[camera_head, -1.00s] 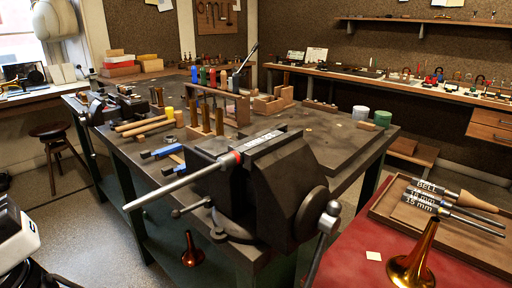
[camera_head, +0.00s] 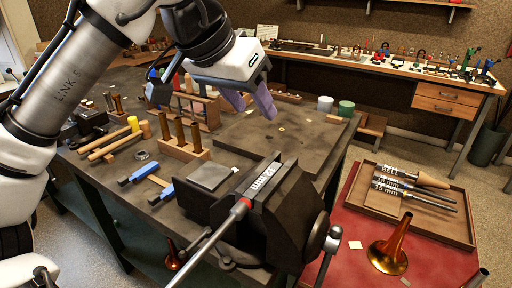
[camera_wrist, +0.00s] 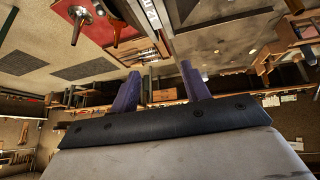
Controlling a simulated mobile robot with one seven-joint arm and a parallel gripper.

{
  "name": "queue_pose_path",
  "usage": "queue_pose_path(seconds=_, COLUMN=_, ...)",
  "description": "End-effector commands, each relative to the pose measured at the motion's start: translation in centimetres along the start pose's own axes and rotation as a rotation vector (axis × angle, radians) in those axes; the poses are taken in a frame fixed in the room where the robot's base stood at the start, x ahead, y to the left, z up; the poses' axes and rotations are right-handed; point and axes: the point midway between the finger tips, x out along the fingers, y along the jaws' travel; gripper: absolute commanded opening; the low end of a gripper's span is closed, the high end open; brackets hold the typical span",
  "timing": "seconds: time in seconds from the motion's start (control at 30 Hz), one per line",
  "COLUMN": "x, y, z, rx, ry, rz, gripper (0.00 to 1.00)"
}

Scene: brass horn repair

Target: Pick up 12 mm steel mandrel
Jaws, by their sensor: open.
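My gripper (camera_head: 252,104) has purple fingers, spread apart and empty. It is above the workbench, up and behind the vise, apart from the mandrel. In the wrist view the two fingers of my gripper (camera_wrist: 160,84) are apart with nothing between them.
A wooden tray (camera_head: 455,232) on the red-topped table holds a labelled bell mandrel and 18 mm and 15 mm mandrels. A brass bell (camera_head: 391,244) stands beside it. The bench's right (camera_head: 285,143) is mostly clear.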

Motion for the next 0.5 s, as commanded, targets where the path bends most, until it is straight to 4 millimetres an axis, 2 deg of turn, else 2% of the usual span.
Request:
queue_pose_path(seconds=0.03, x=-0.7, y=0.1, z=1.0, rx=-0.038, ry=-0.139, rz=-0.004, gripper=0.47)
queue_pose_path(seconds=0.1, x=-1.3, y=0.3, z=2.8, rx=-0.082, ry=-0.296, rz=0.005, gripper=0.47)
queue_pose_path(seconds=0.2, x=-2.3, y=0.6, z=4.4, rx=-0.128, ry=-0.454, rz=0.017, gripper=0.47)
queue_pose_path(seconds=0.37, x=-2.7, y=0.8, z=5.8, rx=-0.161, ry=-0.561, rz=0.03, gripper=0.47)
queue_pose_path(seconds=0.5, x=-1.0, y=0.9, z=7.0, rx=-0.158, ry=-0.57, rz=0.036, gripper=0.47)
